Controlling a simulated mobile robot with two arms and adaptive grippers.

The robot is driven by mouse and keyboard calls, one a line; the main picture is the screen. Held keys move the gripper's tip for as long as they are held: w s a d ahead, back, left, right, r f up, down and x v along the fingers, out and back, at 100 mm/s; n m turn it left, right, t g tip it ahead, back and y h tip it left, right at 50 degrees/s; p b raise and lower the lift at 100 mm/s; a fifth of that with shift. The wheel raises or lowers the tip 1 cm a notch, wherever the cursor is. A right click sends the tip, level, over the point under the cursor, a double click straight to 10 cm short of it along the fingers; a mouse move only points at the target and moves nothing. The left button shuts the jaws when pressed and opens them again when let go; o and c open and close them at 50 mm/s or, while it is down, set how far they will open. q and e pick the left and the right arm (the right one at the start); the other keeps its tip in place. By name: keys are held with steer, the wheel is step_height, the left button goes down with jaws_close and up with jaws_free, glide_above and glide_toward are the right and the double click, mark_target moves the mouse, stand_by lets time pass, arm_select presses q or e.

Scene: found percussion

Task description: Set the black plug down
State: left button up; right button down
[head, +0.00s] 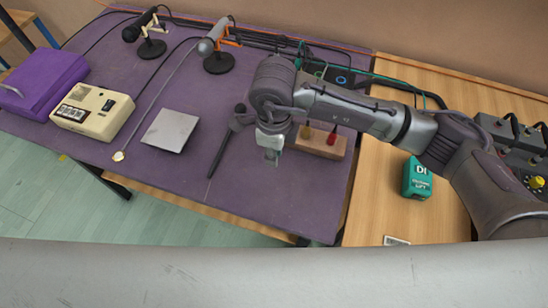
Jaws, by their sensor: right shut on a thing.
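My right gripper (270,152) reaches in from the right and points down over the purple mat, just left of a small wooden block (324,145). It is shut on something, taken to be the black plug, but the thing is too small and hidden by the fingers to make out. A red plug (332,138) and a yellow one (306,132) stand in the wooden block. My left gripper is not in view.
A grey square plate (171,130), a cream box (92,112), a purple case (42,84) and two microphones on stands are farther left. A green box (416,178) sits on bare wood at right. The front of the purple mat (285,205) is clear.

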step_height(320, 180, down, 3)
steer(key=shift+f+p, duration=0.2)
steer(key=shift+p, duration=0.25)
steer(key=shift+f, duration=0.2)
steer(key=shift+f+b, duration=0.2)
steer(key=shift+b, duration=0.15)
steer(key=c, duration=1.1)
jaws_free()
steer(key=shift+o, duration=0.2)
steer(key=shift+r, duration=0.1)
steer(key=shift+r, duration=0.4)
step_height(320, 180, up, 12)
steer(key=shift+f+b, duration=0.25)
steer(key=shift+b, duration=0.15)
